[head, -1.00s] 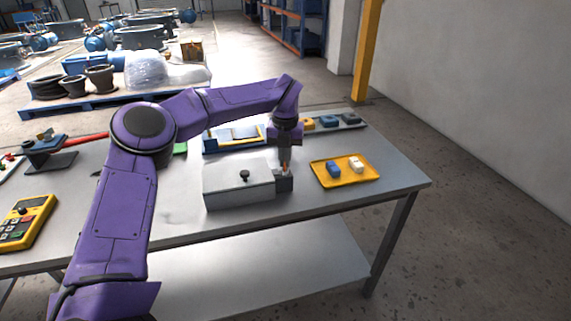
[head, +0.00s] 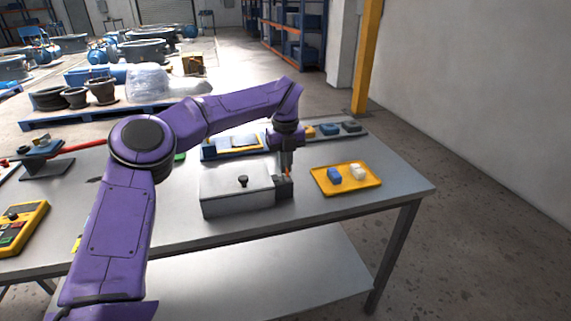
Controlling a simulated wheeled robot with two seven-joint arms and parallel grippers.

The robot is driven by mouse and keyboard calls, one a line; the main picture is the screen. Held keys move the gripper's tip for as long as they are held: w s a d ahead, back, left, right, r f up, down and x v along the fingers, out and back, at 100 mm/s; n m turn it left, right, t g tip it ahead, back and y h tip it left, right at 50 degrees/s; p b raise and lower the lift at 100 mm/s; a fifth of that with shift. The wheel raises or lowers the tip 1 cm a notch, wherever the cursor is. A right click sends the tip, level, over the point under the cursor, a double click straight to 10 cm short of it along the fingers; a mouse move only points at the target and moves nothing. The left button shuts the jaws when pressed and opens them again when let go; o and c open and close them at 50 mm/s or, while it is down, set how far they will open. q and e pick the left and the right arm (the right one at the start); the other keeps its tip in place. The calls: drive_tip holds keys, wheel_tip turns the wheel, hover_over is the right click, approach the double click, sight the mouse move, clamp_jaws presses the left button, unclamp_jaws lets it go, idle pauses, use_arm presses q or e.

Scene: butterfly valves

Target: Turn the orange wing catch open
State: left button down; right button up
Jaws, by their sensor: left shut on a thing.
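The orange wing catch (head: 288,173) shows as a small orange bit at the top of a dark grey block on the right end of a grey metal box (head: 237,191). The box has a lid with a black knob (head: 243,181). My left gripper (head: 286,170) points straight down over the block and is shut on the catch. Its fingers hide most of the catch, so I cannot tell its angle. My right gripper is not in view.
A yellow tray (head: 318,188) with a blue block (head: 334,175) and a white block (head: 358,171) lies right of the box. Behind are a blue-framed bin (head: 208,152) and a rack of coloured blocks. A yellow handheld device (head: 20,228) lies at the left.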

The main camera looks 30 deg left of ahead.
use_arm(q)
drive_tip(key=c, duration=1.3)
unclamp_jaws()
wheel_tip(320, 180, up, 10)
drive_tip(key=shift+r+p, duration=0.25)
drive_tip(key=shift+p, duration=0.2)
